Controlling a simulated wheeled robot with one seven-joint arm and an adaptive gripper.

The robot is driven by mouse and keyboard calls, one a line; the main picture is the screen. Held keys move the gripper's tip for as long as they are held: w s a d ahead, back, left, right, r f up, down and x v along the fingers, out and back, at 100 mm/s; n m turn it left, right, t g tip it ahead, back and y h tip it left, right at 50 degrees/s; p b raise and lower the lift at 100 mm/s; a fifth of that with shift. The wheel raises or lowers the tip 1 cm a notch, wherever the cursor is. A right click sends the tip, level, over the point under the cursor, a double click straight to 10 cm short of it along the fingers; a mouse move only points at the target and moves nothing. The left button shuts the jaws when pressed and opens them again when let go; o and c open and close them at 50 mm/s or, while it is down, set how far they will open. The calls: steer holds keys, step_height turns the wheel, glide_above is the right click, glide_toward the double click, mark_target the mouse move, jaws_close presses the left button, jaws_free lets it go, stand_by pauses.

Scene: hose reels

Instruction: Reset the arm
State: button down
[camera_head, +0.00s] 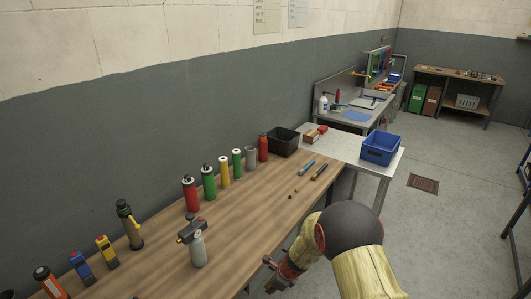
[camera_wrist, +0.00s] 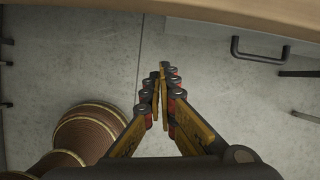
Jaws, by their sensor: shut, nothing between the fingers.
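My arm reaches in from the bottom right of the head view, with gold links and a large dark round joint. My gripper (camera_head: 269,274) is low beside the front edge of the wooden workbench (camera_head: 245,240), apart from the things on it. In the wrist view my gripper (camera_wrist: 161,72) has its yellow and black fingers brought together at the tips, with nothing between them. Grey floor shows beyond the fingertips. Part of the gripper is hard to make out in the head view.
A blue crate (camera_head: 380,150) stands on a light table. A dark handle (camera_wrist: 262,52) is near the bench edge.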

steer(key=s+n+g, duration=0.2)
steer(key=s+n, duration=0.4)
steer(key=s, duration=0.1)
steer(key=s+d+r+n+t+h+b, duration=0.1)
steer(key=s+d+r+n, duration=0.4)
steer(key=r, duration=0.8)
steer(key=s+d+r+n+t+h+b, duration=0.1)
steer(key=s+d+r+n, duration=0.5)
steer(key=s+r, duration=0.6)
steer(key=s+d+r+n+t+h+b, duration=0.1)
steer(key=s+d+r+n+t, duration=0.2)
steer(key=r, duration=1.1)
steer(key=s+d+n, duration=0.3)
steer(key=s, duration=0.2)
steer(key=shift+s+h, duration=0.25)
steer(key=shift+h, duration=0.15)
